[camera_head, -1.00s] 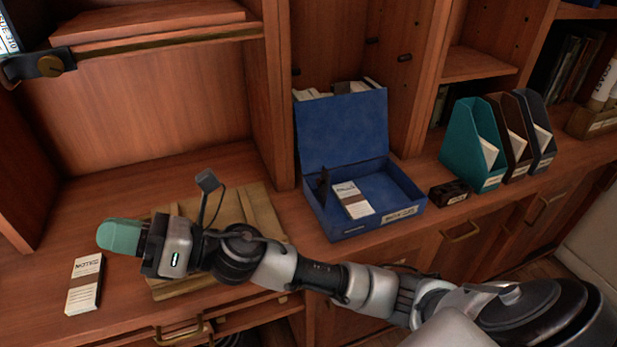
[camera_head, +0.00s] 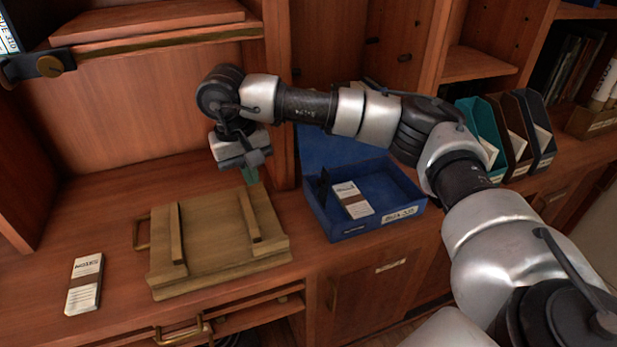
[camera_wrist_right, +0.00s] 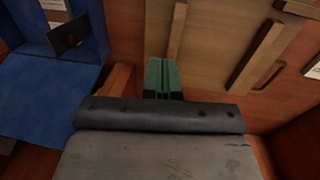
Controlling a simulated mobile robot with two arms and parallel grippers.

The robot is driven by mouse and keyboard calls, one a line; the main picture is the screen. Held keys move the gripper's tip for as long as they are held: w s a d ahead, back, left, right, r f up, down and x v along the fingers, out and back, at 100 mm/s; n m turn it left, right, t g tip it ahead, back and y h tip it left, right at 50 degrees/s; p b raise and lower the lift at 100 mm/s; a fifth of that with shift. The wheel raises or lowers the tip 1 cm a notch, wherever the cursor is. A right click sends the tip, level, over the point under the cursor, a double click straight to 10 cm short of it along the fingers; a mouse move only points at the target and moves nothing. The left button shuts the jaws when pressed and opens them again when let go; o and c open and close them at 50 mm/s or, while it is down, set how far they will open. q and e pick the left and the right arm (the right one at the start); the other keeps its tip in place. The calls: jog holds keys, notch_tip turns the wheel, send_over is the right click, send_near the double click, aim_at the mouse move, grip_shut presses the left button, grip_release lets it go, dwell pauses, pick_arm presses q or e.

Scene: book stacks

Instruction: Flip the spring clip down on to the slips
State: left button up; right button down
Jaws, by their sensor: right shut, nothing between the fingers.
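The open blue box (camera_head: 365,228) stands on the counter with its lid raised at the back. A stack of white slips (camera_head: 352,200) with a brown band lies inside it. The spring clip (camera_head: 323,188) is a small dark plate standing up at the box's left inner side, clear of the slips. The wrist view shows the clip (camera_wrist_right: 70,36), slips (camera_wrist_right: 55,8) and box lid (camera_wrist_right: 45,110) at the left. My right gripper (camera_head: 250,175), with green fingertips (camera_wrist_right: 162,76), is shut and empty, left of the box above the wooden board. My left gripper is out of view.
A wooden board (camera_head: 215,238) with two raised bars lies left of the box. Another slip stack (camera_head: 85,284) lies at the far left. My right arm passes over the box and hides part of its lid. Upright file holders (camera_head: 516,135) stand at the right.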

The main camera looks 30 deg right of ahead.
jog(key=d+r+h, duration=0.2)
jog(key=d+r, duration=0.1)
jog(key=d, duration=0.2)
jog(key=shift+w+d+r+h, duration=0.15)
jog(key=shift+w+r+h, duration=0.1)
jog(key=shift+r+h, duration=0.05)
send_over(320, 189)
jog(key=a, duration=0.4)
jog(key=shift+f, duration=4.95)
jog(key=shift+s+d+p, duration=0.25)
jog(key=shift+s+p, duration=0.05)
jog(key=shift+p, duration=0.05)
